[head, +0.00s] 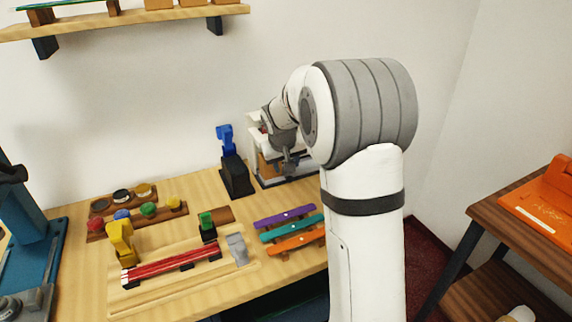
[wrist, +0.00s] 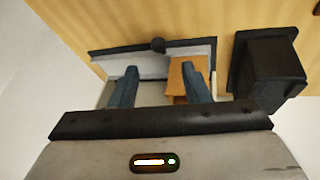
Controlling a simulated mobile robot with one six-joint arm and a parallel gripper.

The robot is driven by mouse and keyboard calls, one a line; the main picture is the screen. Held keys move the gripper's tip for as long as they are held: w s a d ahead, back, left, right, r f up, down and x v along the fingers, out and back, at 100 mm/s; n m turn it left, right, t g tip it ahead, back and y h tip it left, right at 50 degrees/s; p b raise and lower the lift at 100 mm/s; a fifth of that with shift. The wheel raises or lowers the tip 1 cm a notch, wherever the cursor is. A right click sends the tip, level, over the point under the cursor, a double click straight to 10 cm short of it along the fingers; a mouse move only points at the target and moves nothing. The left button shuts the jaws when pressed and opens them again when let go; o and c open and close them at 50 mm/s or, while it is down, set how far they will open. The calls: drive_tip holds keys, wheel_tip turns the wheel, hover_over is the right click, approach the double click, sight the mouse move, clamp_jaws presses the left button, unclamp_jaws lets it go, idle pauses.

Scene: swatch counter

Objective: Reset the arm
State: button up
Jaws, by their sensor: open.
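My arm is white with grey bands and reaches over the back right of the counter in the head view. My gripper (head: 287,165) points down at a white box-like holder (head: 253,133) with a dark front edge. In the wrist view my gripper (wrist: 160,85) has its two blue-grey fingers spread apart, with no object seen held between them. Beyond the fingers lie the holder's pale inside and an orange-brown block (wrist: 178,77). The arm hides part of the holder in the head view.
A black stand with a blue top (head: 226,140) is left of the holder. Purple, teal and orange strips (head: 291,228), red bars (head: 172,262) and a yellow clamp (head: 120,242) lie nearer. A shelf (head: 130,20) is above. An orange tray (head: 545,205) is at right.

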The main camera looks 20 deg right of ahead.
drive_tip(key=s+a+r, duration=0.1)
drive_tip(key=s, duration=1)
drive_tip(key=s+a+r+g+y+p, duration=0.1)
drive_tip(key=s+a+r, duration=0.1)
drive_tip(key=s, duration=0.9)
drive_tip(key=s+a+r+y+p, duration=0.1)
drive_tip(key=s+a+r, duration=0.1)
drive_tip(key=s, duration=1)
drive_tip(key=shift+a+g, duration=0.25)
drive_tip(key=shift+g, duration=0.15)
